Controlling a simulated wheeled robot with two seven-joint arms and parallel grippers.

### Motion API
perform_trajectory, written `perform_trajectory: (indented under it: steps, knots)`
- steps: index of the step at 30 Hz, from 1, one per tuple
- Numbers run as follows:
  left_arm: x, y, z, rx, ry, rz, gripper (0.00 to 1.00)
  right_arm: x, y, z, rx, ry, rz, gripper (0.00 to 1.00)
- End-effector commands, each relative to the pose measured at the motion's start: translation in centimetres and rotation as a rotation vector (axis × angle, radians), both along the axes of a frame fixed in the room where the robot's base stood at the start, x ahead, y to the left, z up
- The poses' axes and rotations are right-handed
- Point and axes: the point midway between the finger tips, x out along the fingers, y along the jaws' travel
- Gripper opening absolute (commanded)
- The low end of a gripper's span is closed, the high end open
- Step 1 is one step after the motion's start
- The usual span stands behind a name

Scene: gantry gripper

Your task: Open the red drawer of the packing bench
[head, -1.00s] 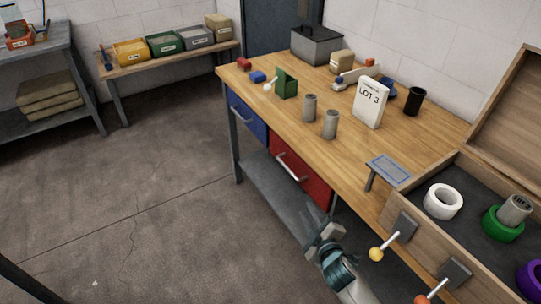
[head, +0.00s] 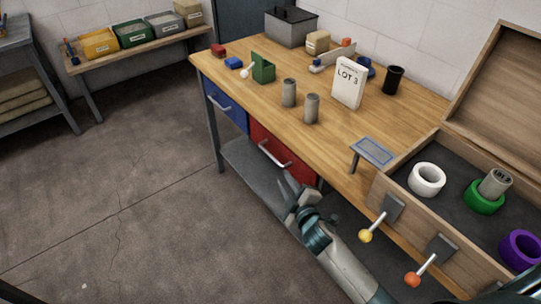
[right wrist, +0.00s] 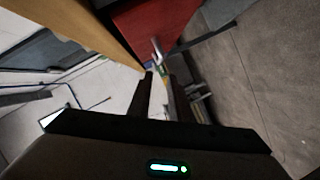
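The packing bench (head: 215,70) has a red drawer (head: 262,138) with a pale bar handle (head: 274,156). The drawer front looks about flush beside the blue drawer, so it appears closed. My right gripper (head: 290,184) is just below and in front of the handle, apart from it. In the right wrist view its two dark fingers (right wrist: 162,80) are spread with nothing between them. The handle (right wrist: 157,48) shows beyond the fingertips, against the red drawer (right wrist: 155,22). My left gripper is not in view.
A blue drawer (head: 226,104) is left of the red one. A lower shelf (head: 245,170) runs beneath. An open wooden box (head: 380,195) with yellow and orange knobbed levers stands at the bench's right end. The floor in front (head: 130,190) is clear.

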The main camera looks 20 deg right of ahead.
Motion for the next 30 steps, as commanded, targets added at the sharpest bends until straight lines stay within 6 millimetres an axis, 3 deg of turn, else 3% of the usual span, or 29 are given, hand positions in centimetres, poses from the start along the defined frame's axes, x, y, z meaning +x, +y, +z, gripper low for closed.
perform_trajectory:
  steps: [21, 30]
  knots:
    - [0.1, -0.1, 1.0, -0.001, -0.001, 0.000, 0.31, 10.9, 0.3, -2.2, 0.001, 0.000, -0.002, 0.18]
    - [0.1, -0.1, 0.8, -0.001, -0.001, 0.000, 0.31, 14.2, 0.3, -3.1, 0.000, 0.000, -0.002, 0.18]
